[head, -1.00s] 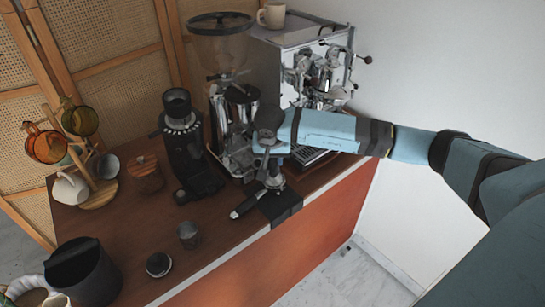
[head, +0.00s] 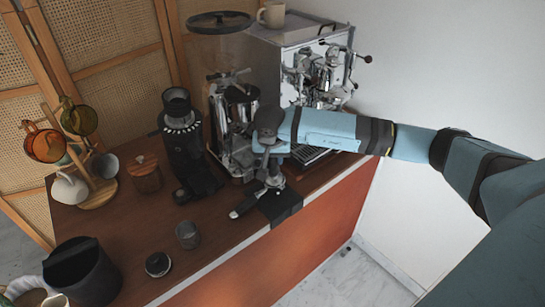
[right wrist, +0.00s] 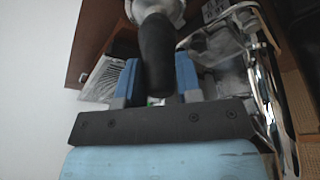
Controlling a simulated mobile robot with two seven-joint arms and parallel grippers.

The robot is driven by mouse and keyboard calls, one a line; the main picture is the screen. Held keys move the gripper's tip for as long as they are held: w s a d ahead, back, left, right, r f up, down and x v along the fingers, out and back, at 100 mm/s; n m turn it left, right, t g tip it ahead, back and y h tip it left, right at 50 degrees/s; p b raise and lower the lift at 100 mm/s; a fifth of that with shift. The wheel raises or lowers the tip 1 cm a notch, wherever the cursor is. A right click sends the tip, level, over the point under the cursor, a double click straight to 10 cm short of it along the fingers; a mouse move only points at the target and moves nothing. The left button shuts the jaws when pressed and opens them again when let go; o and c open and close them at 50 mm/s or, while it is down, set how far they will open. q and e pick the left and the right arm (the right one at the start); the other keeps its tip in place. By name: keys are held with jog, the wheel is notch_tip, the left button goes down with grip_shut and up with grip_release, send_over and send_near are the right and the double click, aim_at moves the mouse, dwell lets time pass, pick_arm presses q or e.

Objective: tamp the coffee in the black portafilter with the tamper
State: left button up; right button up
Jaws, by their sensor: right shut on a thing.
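My right gripper (head: 268,160) reaches in from the right over the front edge of the cart. It is shut on the tamper, whose black handle (right wrist: 156,55) stands between the blue fingers in the right wrist view, with a metal part at its far end. The black portafilter (head: 243,207) lies below, its handle pointing to the front left beside a dark mat (head: 281,206). The gripper and tamper are above the portafilter's basket. I cannot tell whether the tamper touches the coffee, which is hidden. My left gripper is not in view.
A black grinder (head: 183,140) and an espresso machine (head: 300,60) stand behind. A small dark cup (head: 188,234), a round puck-like tool (head: 158,264) and a black bin (head: 85,272) are at the front left. A mug tree (head: 97,190) stands at left.

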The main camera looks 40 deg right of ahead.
jog(key=shift+s+f+b, duration=0.1)
jog(key=shift+f+b, duration=0.1)
jog(key=shift+b, duration=0.1)
dwell(1.1)
jog(key=shift+r, duration=0.2)
jog(key=shift+r, duration=0.3)
jog(key=shift+r+p, duration=0.5)
jog(key=shift+r, duration=0.6)
jog(key=shift+r, duration=0.1)
jog(key=shift+r+p, duration=1.05)
jog(key=shift+r, duration=1.35)
